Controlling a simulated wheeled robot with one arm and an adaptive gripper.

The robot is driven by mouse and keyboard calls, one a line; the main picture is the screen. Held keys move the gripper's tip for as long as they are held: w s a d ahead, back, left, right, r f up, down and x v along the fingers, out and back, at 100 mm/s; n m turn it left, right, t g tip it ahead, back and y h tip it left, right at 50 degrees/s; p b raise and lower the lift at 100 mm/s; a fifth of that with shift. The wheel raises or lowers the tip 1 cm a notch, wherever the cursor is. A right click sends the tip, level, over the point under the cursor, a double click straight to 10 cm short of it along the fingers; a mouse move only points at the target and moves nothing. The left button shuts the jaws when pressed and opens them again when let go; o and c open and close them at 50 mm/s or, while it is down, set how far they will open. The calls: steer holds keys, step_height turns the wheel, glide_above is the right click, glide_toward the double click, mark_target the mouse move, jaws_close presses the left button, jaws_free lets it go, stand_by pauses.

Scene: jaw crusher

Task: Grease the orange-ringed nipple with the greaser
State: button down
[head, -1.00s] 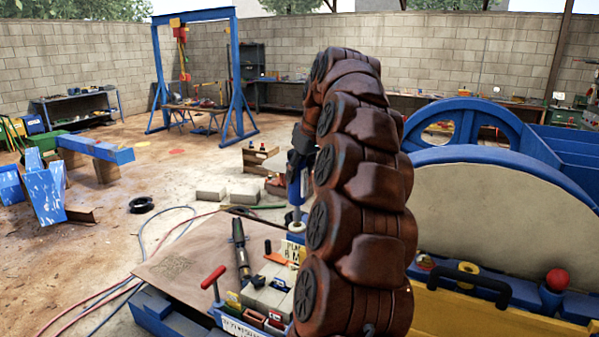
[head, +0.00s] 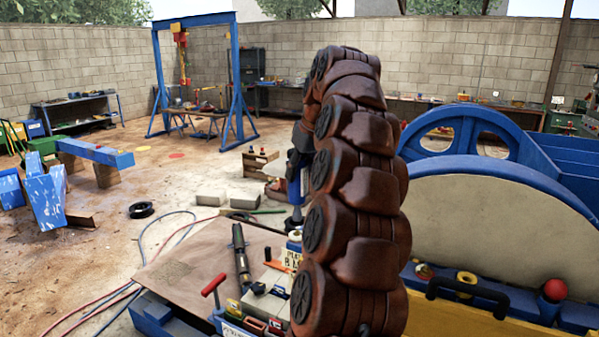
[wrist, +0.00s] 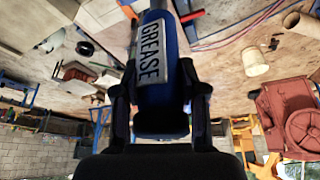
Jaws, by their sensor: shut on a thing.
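My gripper (wrist: 158,108) is shut around a blue greaser (wrist: 180,62) with a grey label reading GREASE, seen large in the wrist view. In the head view the greaser (head: 294,182) shows as a blue body left of my brown arm, above the tool-laden bench, and my arm hides most of my gripper. The greaser's far end runs out of the top of the wrist view, so its tip cannot be seen there. I cannot make out an orange-ringed nipple in either view.
A bench with a brown sheet (head: 190,258), a black torch-like tool (head: 241,255) and a red-handled tool (head: 214,284) lies below my arm. The crusher's large blue-rimmed wheel (head: 490,215) stands close on the right. Hoses and blocks lie on the floor at left.

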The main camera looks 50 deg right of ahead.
steer(key=shift+r+p, duration=0.9)
steer(key=shift+r, duration=0.65)
